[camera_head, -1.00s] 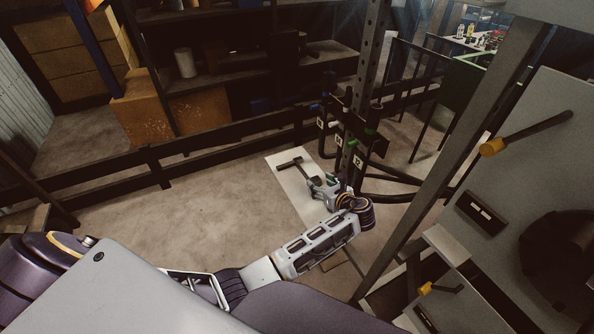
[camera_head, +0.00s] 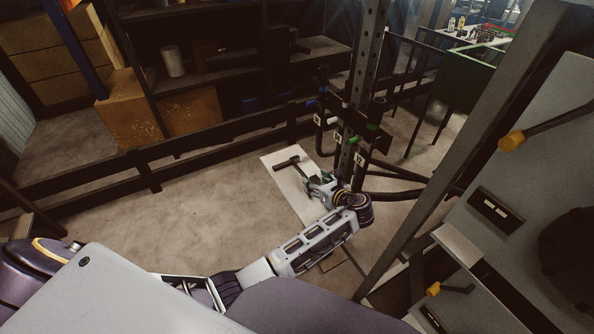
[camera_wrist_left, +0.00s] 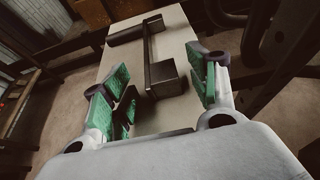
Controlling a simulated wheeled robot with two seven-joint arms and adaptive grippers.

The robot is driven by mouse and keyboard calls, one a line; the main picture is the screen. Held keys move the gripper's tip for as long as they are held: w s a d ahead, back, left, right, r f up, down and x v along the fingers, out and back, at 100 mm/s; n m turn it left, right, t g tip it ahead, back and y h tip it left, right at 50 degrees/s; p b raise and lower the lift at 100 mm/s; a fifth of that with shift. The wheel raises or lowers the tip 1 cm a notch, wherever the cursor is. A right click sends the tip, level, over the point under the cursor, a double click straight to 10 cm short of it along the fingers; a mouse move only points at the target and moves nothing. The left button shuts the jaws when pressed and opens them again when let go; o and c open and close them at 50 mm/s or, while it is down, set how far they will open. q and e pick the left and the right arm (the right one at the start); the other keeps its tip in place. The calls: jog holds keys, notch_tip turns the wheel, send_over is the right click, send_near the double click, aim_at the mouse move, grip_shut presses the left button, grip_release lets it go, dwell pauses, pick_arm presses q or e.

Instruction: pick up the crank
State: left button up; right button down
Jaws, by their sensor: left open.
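The crank (camera_head: 287,162) is dark, with bars at angles to each other, and lies on a narrow pale board or tabletop (camera_head: 306,211). In the left wrist view the crank (camera_wrist_left: 147,52) has a long bar at the far end, a thin middle arm and a thick block at the near end. My left gripper (camera_head: 319,184) is at the crank's near end. In the left wrist view its green-padded fingers (camera_wrist_left: 158,88) are spread apart, one on each side of the near block, with a gap to it on both sides. I cannot tell their height above the board. My right gripper does not show.
A dark perforated post (camera_head: 361,90) with hoses and number tags stands just beyond the gripper. A grey machine panel (camera_head: 500,245) with yellow-tipped levers (camera_head: 512,141) fills the right. A dark rail (camera_head: 146,166) and shelves lie behind. The floor at left is clear.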

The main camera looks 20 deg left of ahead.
pick_arm(q)
jog(key=shift+c, duration=1.1)
jog(key=c, duration=0.7)
grip_shut()
jog(key=shift+r, duration=0.15)
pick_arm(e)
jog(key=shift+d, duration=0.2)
